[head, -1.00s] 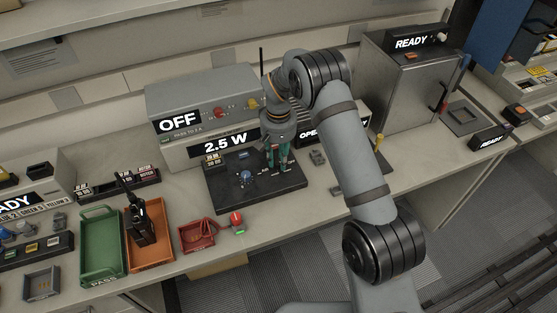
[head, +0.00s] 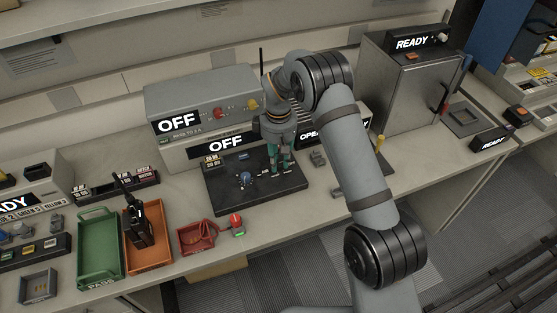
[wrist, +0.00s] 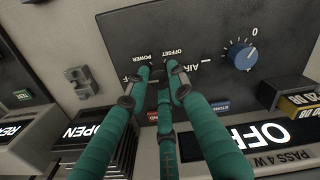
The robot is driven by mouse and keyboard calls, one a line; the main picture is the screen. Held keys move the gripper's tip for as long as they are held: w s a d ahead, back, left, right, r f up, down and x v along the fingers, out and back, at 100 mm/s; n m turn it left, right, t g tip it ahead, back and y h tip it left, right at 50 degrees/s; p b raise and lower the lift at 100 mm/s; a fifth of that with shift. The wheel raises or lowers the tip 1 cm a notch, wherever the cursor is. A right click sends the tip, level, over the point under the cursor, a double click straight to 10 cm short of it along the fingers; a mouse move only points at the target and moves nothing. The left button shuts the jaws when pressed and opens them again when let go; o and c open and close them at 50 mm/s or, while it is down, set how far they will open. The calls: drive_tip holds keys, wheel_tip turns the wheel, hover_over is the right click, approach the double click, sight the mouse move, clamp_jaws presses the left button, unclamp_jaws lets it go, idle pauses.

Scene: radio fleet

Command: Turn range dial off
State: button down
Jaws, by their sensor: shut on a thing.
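My gripper (head: 279,168) reaches down to the right part of the black panel (head: 222,201). In the wrist view its green fingers (wrist: 158,74) are closed together over a small control, taken to be the range dial, which they hide. Labels reading "OFFSET POWER" and "AIR" show beside the fingertips, and another label is partly covered. A blue knob (head: 246,177) sits on the panel's left and points near 0 in the wrist view (wrist: 243,55).
A grey unit (head: 205,92) with another OFF display and red and yellow knobs stands behind. An orange tray (head: 150,258) with a handheld radio (head: 138,228), a green tray (head: 99,240) and a red tray (head: 194,238) lie left. A grey cabinet (head: 402,85) stands right.

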sight(279, 163)
drive_tip(key=shift+n, duration=0.3)
drive_tip(key=c, duration=1.6)
unclamp_jaws()
drive_tip(key=shift+o, duration=0.6)
wheel_tip(279, 163, up, 12)
drive_tip(key=shift+f, duration=0.1)
